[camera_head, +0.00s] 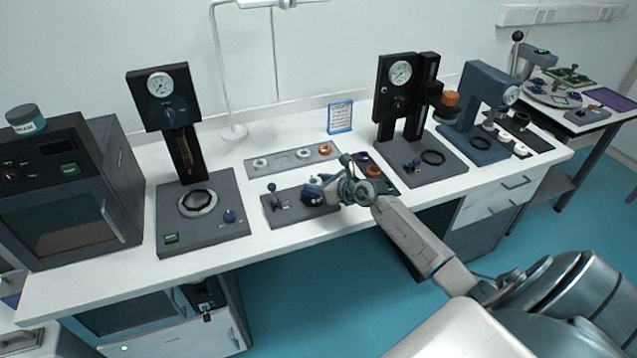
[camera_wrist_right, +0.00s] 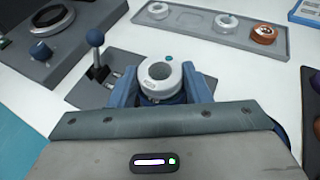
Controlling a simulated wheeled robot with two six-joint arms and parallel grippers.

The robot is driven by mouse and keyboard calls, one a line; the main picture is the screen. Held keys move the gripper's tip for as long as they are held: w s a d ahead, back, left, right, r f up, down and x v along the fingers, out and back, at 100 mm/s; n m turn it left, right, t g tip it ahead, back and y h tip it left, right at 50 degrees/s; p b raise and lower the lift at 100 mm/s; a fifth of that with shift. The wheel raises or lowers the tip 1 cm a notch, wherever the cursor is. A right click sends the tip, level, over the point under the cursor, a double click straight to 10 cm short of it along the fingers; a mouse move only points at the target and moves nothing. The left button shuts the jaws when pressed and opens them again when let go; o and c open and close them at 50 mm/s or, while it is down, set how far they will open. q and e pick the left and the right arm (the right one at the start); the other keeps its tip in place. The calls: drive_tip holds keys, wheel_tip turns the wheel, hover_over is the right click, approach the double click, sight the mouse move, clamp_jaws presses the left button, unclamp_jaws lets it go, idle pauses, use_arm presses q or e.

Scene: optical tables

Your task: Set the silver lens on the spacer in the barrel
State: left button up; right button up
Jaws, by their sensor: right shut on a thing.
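My right gripper (camera_head: 322,190) is low over a dark fixture plate (camera_head: 282,211) at the front of the table. In the right wrist view its blue fingers (camera_wrist_right: 161,84) are shut on a pale silver-white ring-shaped piece (camera_wrist_right: 160,88) with a round opening on top. Blue material shows just under this piece; I cannot tell whether they touch. Whether the held piece is the silver lens or the barrel is unclear. The tray (camera_head: 284,166) behind holds a pale ring (camera_head: 260,163), a silver ring (camera_head: 303,153) and a copper ring (camera_head: 325,149). No spacer can be made out. My left gripper is out of view.
A ball-topped lever (camera_head: 272,188) stands on the plate, left of the gripper. A gauge press (camera_head: 170,110) stands at left, another (camera_head: 400,90) at right. A blue sign (camera_head: 340,117) stands behind the tray. White tabletop is bare around the lamp base (camera_head: 233,132).

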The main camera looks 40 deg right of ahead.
drive_tip(key=shift+f, duration=0.35)
idle(1.1)
drive_tip(key=o, duration=1.1)
drive_tip(key=shift+c, duration=0.2)
drive_tip(key=shift+s+d+r, duration=0.15)
drive_tip(key=shift+s, duration=0.35)
drive_tip(key=b+v, duration=0.1)
drive_tip(key=v, duration=0.8)
drive_tip(key=shift+s+r, duration=0.25)
drive_tip(key=shift+s, duration=0.05)
